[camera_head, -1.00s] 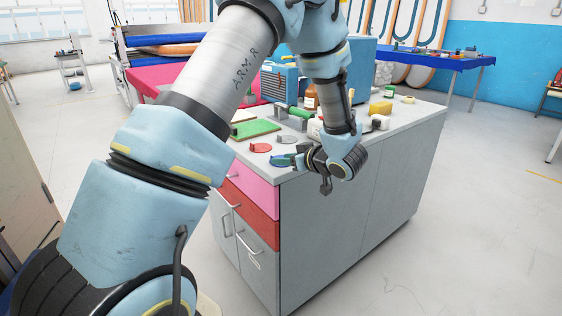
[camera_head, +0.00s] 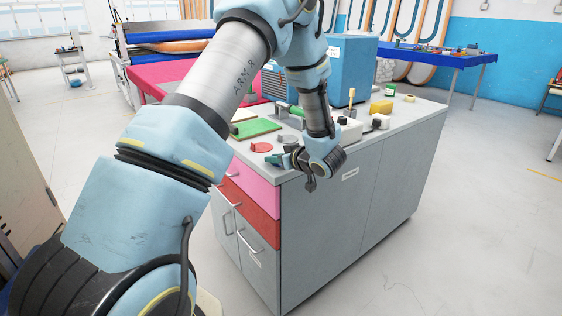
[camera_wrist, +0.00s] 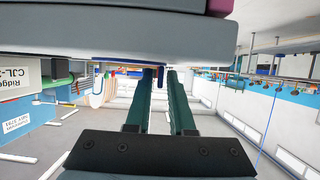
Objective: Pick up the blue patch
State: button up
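My gripper (camera_head: 272,159) is low over the near-left corner of the grey counter, with its teal fingers pointing left. In the wrist view the fingers (camera_wrist: 161,76) are a little apart, with a clear gap between them. The blue patch (camera_head: 268,161) is mostly hidden behind the fingers in the head view; only a little blue shows there. In the wrist view a narrow blue piece (camera_wrist: 161,79), likely the patch's upright tab, shows between the fingertips. I cannot tell whether they touch it.
A red patch (camera_head: 261,147) and a green board (camera_head: 255,129) lie just behind on the counter (camera_head: 405,122). Bottles, a yellow block (camera_head: 381,107) and a blue box (camera_head: 352,68) stand farther back and right. Floor is free to the counter's right.

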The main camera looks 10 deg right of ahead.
grip_shut()
dwell(0.3)
notch_tip(320, 180, up, 10)
jog(key=shift+b, duration=0.3)
